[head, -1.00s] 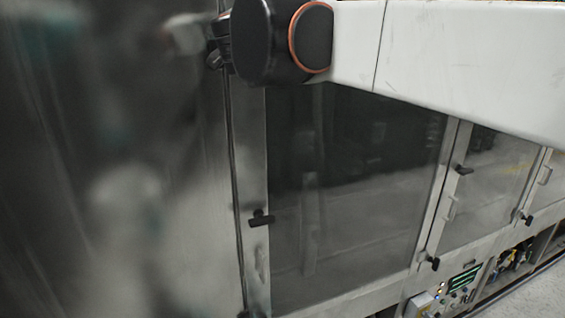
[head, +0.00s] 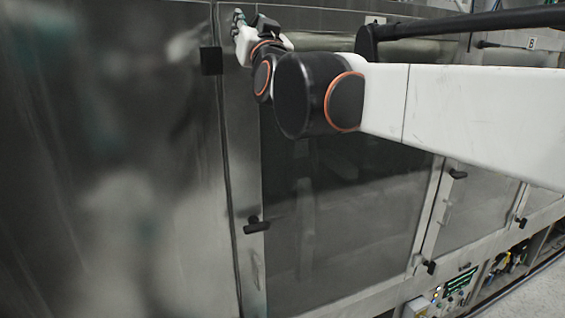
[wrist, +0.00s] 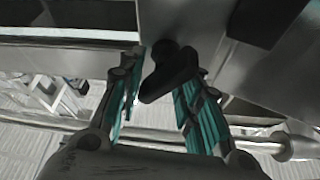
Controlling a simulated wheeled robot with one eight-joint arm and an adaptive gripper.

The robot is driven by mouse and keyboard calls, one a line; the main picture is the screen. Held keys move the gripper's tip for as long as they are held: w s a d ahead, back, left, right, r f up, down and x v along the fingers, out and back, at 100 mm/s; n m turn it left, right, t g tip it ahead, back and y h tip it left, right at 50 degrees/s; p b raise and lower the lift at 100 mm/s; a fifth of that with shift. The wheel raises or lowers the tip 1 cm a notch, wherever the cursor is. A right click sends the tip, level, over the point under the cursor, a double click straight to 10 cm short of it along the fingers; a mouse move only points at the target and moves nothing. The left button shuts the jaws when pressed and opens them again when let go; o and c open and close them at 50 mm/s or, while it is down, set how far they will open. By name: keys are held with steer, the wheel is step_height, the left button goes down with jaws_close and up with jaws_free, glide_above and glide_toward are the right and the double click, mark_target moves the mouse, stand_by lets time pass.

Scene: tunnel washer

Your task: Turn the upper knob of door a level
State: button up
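The upper knob (wrist: 172,72) is a black T-shaped handle on a grey metal frame. In the wrist view it lies between the teal-lined fingers of my gripper (wrist: 163,70), closer to the right finger. The fingers are spread apart, and I cannot tell whether either touches the knob. In the head view my gripper (head: 240,24) is at the top left, by the upper left edge of a dark glass door (head: 335,225), and the upper knob cannot be made out there. A lower black knob (head: 257,224) sits on that door's left frame.
A black block (head: 211,60) is on the frame just left of my gripper. A large metal panel (head: 110,180) fills the left. More glass doors with black knobs (head: 431,267) and a control panel (head: 455,287) are at the lower right.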

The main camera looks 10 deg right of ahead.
steer(key=n+y, duration=0.1)
steer(key=n, duration=0.2)
steer(key=shift+y, duration=0.3)
steer(key=b+v, duration=0.4)
steer(key=v, duration=1)
steer(key=d+f+g+h+b, duration=0.1)
steer(key=f+b, duration=0.4)
steer(key=f, duration=0.9)
steer(key=s+d+f+g+h+b, duration=0.1)
steer(key=d+f+g+b, duration=0.3)
steer(key=f, duration=0.9)
steer(key=shift+s+d+f+m+h+b, duration=0.2)
steer(key=shift+f+m+h+b, duration=0.15)
steer(key=shift+b, duration=0.75)
steer(key=shift+r, duration=0.1)
